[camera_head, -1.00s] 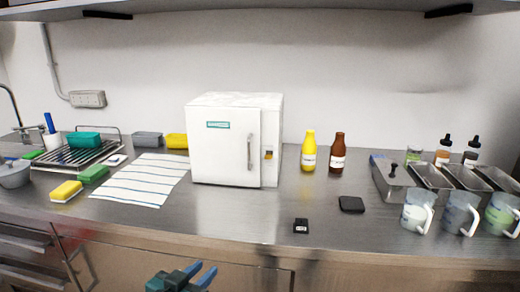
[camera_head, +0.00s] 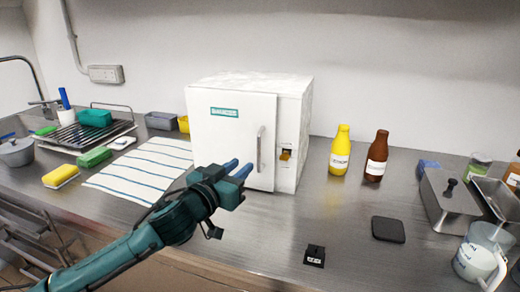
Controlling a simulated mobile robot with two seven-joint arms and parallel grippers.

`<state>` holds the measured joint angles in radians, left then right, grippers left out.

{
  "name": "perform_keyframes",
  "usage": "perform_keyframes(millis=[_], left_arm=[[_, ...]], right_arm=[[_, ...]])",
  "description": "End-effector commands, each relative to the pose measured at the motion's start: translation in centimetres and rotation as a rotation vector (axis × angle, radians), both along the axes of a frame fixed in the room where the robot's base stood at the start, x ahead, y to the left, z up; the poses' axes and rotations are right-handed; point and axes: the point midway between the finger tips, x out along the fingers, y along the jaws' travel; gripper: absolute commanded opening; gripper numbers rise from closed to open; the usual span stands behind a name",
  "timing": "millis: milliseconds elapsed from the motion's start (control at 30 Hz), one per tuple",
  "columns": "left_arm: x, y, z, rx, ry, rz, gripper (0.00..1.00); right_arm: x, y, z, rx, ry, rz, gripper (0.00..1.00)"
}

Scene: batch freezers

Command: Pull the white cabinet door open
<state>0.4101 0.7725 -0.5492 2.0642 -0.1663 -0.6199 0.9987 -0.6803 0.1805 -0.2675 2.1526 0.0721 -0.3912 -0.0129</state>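The white cabinet (camera_head: 295,120) stands on the steel counter against the back wall. Its white door (camera_head: 230,140) faces me and looks shut, with a green label near the top. A vertical metal handle (camera_head: 260,150) is on the door's right side. My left gripper (camera_head: 238,170) is in front of the door's lower part, just left of and below the handle. Its two blue fingertips are apart with nothing seen between them. The gripper hides a lower part of the door. My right gripper is not in view.
A yellow bottle (camera_head: 340,150) and a brown bottle (camera_head: 376,156) stand right of the cabinet. A striped towel (camera_head: 140,170) lies to its left. A black pad (camera_head: 388,230) and a small black block (camera_head: 314,256) lie in front. The counter before the cabinet is otherwise clear.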

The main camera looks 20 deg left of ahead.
Motion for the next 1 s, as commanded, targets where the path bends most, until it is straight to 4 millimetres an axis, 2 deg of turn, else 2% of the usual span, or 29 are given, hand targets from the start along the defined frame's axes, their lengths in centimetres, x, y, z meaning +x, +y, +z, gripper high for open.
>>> perform_keyframes(millis=[33, 200, 400, 600, 867, 1000], left_arm=[[1.2, -0.3, 0.4, -0.001, -0.003, 0.000, 0.25], [4.8, -1.2, 0.3, 0.000, -0.002, 0.001, 0.25], [7.7, -1.9, 0.1, 0.000, -0.001, -0.001, 0.25], [8.9, -2.1, 0.0, 0.001, 0.000, -0.001, 0.25], [9.0, -2.2, 0.0, 0.001, 0.000, -0.001, 0.25], [9.0, -2.2, 0.0, 0.001, 0.000, -0.001, 0.16]], right_arm=[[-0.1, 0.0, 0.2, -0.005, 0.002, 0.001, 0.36], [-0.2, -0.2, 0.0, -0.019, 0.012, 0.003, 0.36], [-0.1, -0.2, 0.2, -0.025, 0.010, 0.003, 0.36], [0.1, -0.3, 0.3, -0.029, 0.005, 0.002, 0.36], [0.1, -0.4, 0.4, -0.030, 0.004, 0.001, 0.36], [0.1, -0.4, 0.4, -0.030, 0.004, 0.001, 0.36]])
